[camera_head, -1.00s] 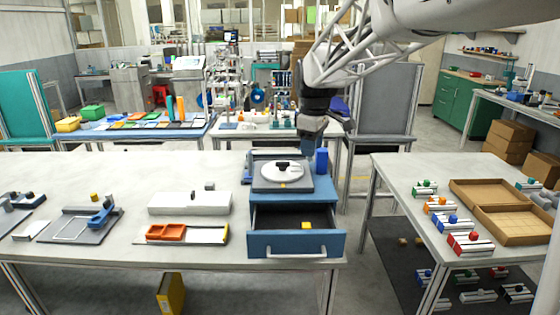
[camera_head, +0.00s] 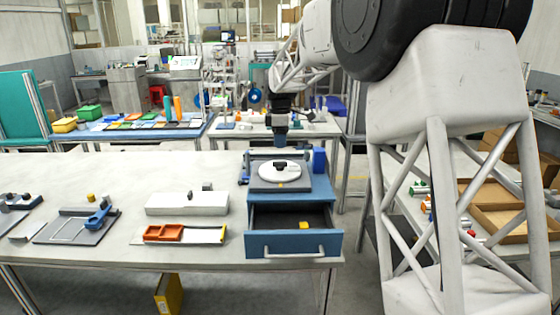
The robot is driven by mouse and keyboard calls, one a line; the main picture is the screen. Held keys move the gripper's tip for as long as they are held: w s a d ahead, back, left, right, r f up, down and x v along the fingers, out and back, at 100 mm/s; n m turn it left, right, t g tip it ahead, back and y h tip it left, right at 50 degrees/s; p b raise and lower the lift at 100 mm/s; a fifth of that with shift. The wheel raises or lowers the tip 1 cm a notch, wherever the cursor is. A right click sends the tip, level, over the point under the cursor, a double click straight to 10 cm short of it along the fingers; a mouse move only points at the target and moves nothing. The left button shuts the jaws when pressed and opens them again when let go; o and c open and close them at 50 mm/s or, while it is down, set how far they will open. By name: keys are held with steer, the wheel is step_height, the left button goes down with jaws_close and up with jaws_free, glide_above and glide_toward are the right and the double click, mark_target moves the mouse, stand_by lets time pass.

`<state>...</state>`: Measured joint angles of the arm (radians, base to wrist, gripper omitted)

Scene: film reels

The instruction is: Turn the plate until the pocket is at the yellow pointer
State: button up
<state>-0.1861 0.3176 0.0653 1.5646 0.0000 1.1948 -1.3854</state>
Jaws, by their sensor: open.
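The round white plate (camera_head: 292,169) lies on a grey base on top of the blue drawer cabinet (camera_head: 255,241). A black knob (camera_head: 280,165) stands on the plate. A small yellow mark, likely the pointer (camera_head: 281,185), shows at the front edge of the base. The pocket cannot be made out at this size. My gripper (camera_head: 281,141) is open and points down, above and behind the plate in this view, apart from the knob. Its fingertips are too small to see clearly.
The cabinet's drawer (camera_head: 270,220) stands open towards the front. A blue block (camera_head: 319,160) stands right of the plate. A white box (camera_head: 187,203) and an orange tray (camera_head: 165,233) lie to the left on the table. My arm hides much of the right table.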

mark_target(280, 162)
steer(key=shift+f, duration=0.1)
stand_by(0.3)
steer(key=shift+f, duration=3.8)
jaws_close()
